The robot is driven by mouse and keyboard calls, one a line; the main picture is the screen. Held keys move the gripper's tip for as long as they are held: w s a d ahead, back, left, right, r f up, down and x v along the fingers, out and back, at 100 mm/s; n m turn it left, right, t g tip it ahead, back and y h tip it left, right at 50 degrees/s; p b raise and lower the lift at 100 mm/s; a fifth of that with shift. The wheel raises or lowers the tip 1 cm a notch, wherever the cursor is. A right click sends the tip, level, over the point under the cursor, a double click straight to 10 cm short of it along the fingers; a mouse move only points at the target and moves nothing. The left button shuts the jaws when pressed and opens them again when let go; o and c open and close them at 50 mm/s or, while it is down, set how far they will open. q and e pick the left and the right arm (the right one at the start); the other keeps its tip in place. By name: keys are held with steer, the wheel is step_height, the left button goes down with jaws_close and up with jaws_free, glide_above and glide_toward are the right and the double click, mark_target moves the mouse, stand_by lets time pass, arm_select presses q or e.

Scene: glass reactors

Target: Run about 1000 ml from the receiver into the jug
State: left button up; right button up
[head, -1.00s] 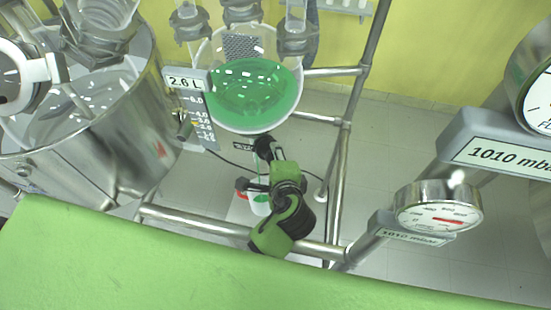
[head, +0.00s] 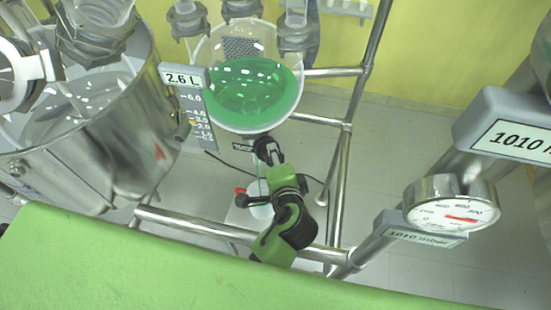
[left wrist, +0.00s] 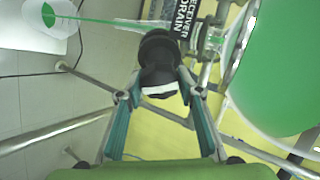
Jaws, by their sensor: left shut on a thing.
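The receiver (head: 252,92) is a round glass vessel with green liquid; its display (head: 183,79) reads 2.6 L. My left gripper (head: 268,155) is just below it, and in the left wrist view it (left wrist: 158,88) is shut on the black drain knob (left wrist: 158,50). The knob is beside the label "RECEIVER DRAIN" (left wrist: 186,18). A thin green stream (left wrist: 100,21) runs from the drain into the jug (left wrist: 38,20), which holds some green liquid. In the head view the jug (head: 259,211) is partly hidden by my arm; its level cannot be read. My right gripper is not in view.
A large steel vessel (head: 95,140) stands at the left. Metal frame tubes (head: 340,170) surround the receiver. A pressure gauge (head: 450,207) and 1010 mbar displays (head: 425,234) are at the right. A dark cable crosses the tiled floor.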

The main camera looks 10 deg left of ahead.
arm_select(q)
steer(key=shift+a, duration=0.1)
steer(key=o, duration=1.1)
